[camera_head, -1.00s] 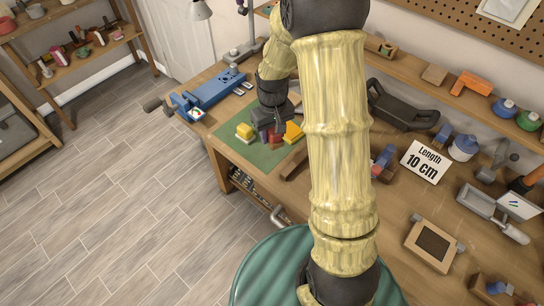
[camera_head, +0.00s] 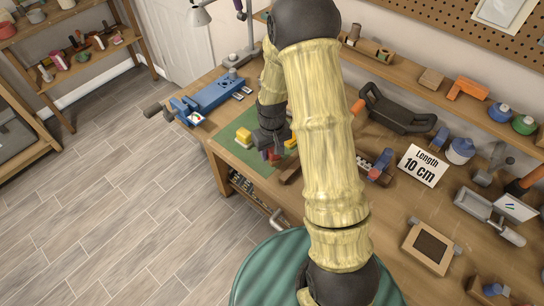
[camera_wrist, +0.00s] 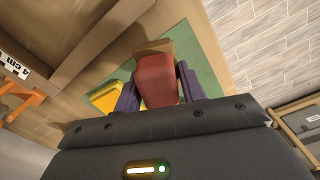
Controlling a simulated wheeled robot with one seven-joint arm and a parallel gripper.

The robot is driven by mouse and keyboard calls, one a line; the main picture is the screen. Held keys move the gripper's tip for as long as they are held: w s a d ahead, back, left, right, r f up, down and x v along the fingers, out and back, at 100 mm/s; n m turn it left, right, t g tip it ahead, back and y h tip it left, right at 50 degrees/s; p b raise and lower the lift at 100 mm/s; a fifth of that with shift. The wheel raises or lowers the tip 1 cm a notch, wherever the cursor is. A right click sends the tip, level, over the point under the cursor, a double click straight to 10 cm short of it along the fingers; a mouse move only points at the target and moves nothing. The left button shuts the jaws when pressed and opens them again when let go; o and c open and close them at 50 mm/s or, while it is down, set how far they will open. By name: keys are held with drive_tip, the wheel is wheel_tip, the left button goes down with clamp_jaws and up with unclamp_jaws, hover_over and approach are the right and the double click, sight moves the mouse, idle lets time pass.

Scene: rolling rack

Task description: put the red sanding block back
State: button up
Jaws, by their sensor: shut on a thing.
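The red sanding block (camera_wrist: 157,80) is clamped between the two purple fingers of my gripper (camera_wrist: 155,88) in the wrist view. In the head view my gripper (camera_head: 271,154) is over the green mat (camera_head: 236,150) at the bench's left end, and only a little of the red block (camera_head: 275,149) shows under it. I cannot tell whether the block touches the mat. A yellow block (camera_head: 244,137) lies on the mat to the left of my gripper. Another yellow piece (camera_wrist: 106,97) shows left of the fingers in the wrist view.
A blue vise (camera_head: 214,93) stands at the bench's back left. A brown wooden bar (camera_head: 290,172) lies right of the mat. A "Length 10 cm" card (camera_head: 423,165) and a framed wooden piece (camera_head: 431,246) lie further right. My arm covers the bench's middle.

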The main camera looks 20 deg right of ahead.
sight(272, 158)
drive_tip(key=shift+f+p, duration=0.3)
drive_tip(key=shift+f, duration=1.5)
drive_tip(key=shift+f, duration=0.15)
drive_tip(key=o, duration=0.9)
drive_tip(key=shift+o, duration=0.2)
wheel_tip(272, 158, up, 12)
drive_tip(key=shift+r+b, duration=0.2)
drive_tip(key=shift+b, duration=1.05)
drive_tip(key=shift+s, duration=0.1)
